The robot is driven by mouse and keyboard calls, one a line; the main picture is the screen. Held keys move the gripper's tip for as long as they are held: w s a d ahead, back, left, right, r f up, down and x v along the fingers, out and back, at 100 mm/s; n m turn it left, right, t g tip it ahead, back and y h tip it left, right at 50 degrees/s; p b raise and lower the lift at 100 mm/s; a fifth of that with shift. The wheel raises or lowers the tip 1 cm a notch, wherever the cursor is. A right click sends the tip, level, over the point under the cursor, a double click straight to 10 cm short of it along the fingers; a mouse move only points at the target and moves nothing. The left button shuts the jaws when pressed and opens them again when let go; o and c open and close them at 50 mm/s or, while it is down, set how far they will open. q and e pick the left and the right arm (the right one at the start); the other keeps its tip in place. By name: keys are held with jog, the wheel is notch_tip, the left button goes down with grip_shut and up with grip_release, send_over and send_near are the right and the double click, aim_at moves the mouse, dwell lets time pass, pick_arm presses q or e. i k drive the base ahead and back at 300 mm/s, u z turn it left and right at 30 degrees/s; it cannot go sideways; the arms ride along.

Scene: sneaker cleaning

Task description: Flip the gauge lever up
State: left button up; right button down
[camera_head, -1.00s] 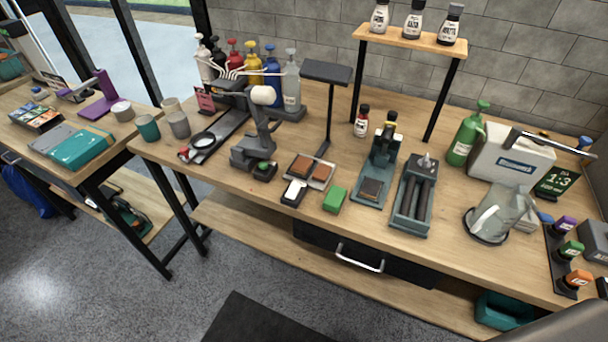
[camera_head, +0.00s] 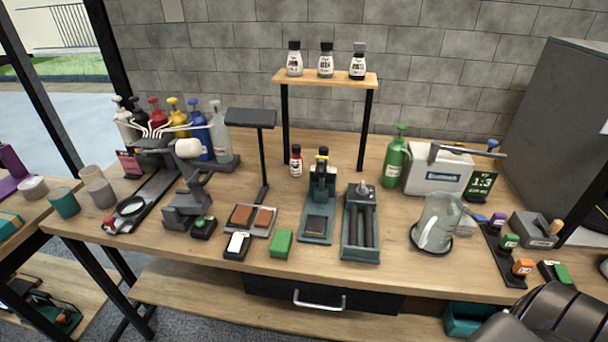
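No thing here is clearly marked as the gauge lever, and I cannot tell which part it is. A small teal stand press (camera_head: 317,215) with an upright post and a dark top is at the bench middle. To its right is a teal-grey tray with two dark rollers (camera_head: 361,225) and a small metal fitting at its back end. A white box (camera_head: 437,172) farther right has a long dark grey bar (camera_head: 468,150) above it, lying roughly level. Neither of my grippers is in view.
The wooden bench (camera_head: 190,255) is crowded. Colored pump bottles (camera_head: 188,130) stand back left, a shelf (camera_head: 325,78) with small bottles at the back. A glass jug (camera_head: 437,222) and green bottle (camera_head: 395,160) are right of middle. A dark rounded shape (camera_head: 550,318) fills the bottom right corner.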

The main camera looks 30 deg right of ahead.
aim_at(322, 162)
jog(key=u, duration=0.7)
jog(key=k, duration=1)
jog(key=z, duration=0.15)
